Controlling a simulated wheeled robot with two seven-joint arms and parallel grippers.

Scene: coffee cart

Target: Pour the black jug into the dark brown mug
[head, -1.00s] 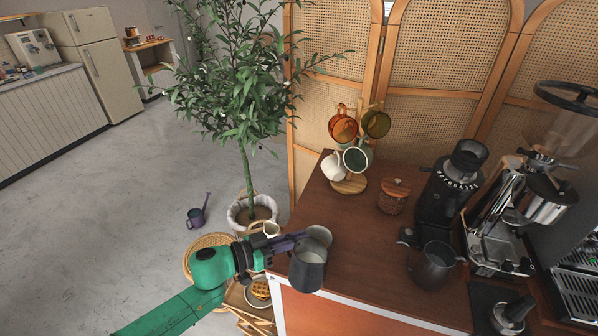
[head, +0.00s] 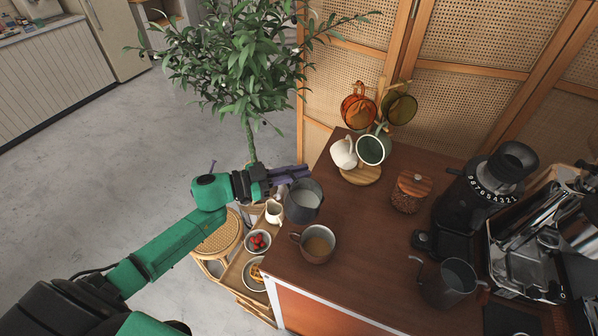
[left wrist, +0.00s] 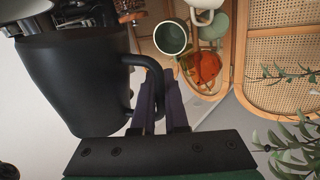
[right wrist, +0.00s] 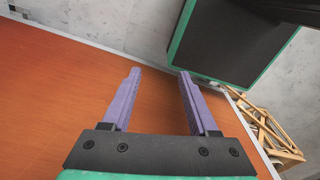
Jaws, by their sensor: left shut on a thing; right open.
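The black jug (head: 304,207) is held by its handle in my left gripper (head: 288,183), at the counter's left edge in the head view. It looks near upright, with pale liquid inside. The jug (left wrist: 75,80) fills the left of the left wrist view, its handle between the shut fingers (left wrist: 161,75). The dark brown mug (head: 318,254) stands upright on the counter just below the jug in the head view, with tan liquid inside. I cannot tell the jug's exact height. My right gripper (right wrist: 158,76) is open and empty over a brown wooden surface.
Another dark jug (head: 447,284) stands at the counter's right, near the grinder (head: 478,195). A lidded jar (head: 410,192) and a mug tree with several mugs (head: 374,149) stand behind. A small white pitcher (head: 274,212) and berry bowl (head: 257,242) sit lower left. Mid-counter is clear.

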